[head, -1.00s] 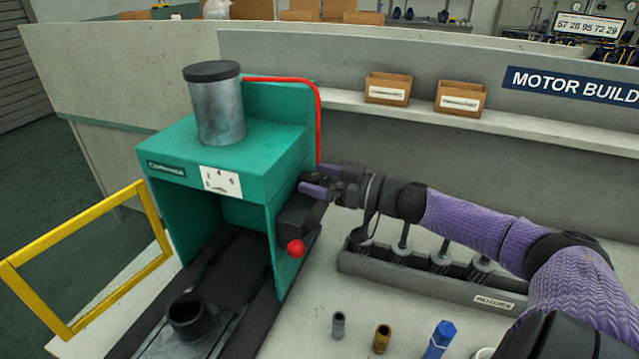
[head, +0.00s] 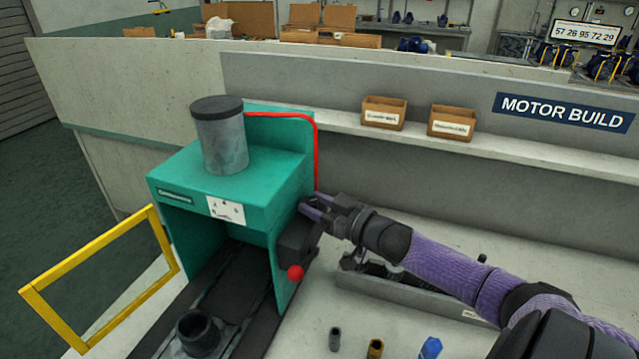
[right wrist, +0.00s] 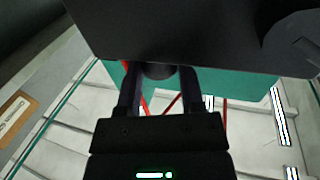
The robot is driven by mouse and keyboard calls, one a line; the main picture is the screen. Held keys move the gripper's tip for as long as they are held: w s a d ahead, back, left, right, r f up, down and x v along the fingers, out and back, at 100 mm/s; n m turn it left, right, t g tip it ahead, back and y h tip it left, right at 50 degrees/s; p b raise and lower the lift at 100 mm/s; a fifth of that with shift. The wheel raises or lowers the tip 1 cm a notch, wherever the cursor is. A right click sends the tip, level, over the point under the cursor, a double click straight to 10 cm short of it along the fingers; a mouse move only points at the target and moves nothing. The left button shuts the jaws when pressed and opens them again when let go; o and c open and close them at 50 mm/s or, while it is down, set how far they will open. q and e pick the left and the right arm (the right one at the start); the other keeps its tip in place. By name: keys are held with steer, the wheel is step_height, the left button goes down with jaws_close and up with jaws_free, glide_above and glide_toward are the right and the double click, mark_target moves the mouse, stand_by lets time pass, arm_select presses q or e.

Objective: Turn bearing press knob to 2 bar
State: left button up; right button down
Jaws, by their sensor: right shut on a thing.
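My right gripper (head: 306,207) is at the press's right side, above and behind the black block. In the right wrist view its fingers (right wrist: 159,85) are shut on a dark round knob (right wrist: 158,71) below a dark block. The gauge needle is too small to read. My left gripper is not in view.
A yellow frame (head: 98,275) stands open at the press's left. A dark ring-shaped part (head: 198,331) sits at the press's front. A grey rack (head: 410,291) lies under my right arm. Several small parts, including a brass sleeve (head: 375,348), stand on the bench front. Two cardboard bins (head: 383,112) sit on the shelf.

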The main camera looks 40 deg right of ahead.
steer(key=shift+a+r+m+h+p, duration=0.1)
steer(key=shift+r+m+h+p, duration=0.1)
steer(key=shift+m+h+p, duration=0.35)
steer(key=shift+a+r+m+h+p, duration=0.15)
steer(key=shift+m+h+p, duration=0.15)
steer(key=shift+h, duration=0.35)
steer(key=shift+f+h, duration=0.25)
steer(key=shift+h, duration=0.05)
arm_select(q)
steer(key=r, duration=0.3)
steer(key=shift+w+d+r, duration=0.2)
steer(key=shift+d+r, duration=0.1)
arm_select(e)
steer(key=shift+d, duration=0.1)
steer(key=shift+c, duration=1.1)
jaws_free()
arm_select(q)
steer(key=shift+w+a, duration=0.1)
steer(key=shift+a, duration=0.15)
arm_select(e)
steer(key=shift+f, duration=0.1)
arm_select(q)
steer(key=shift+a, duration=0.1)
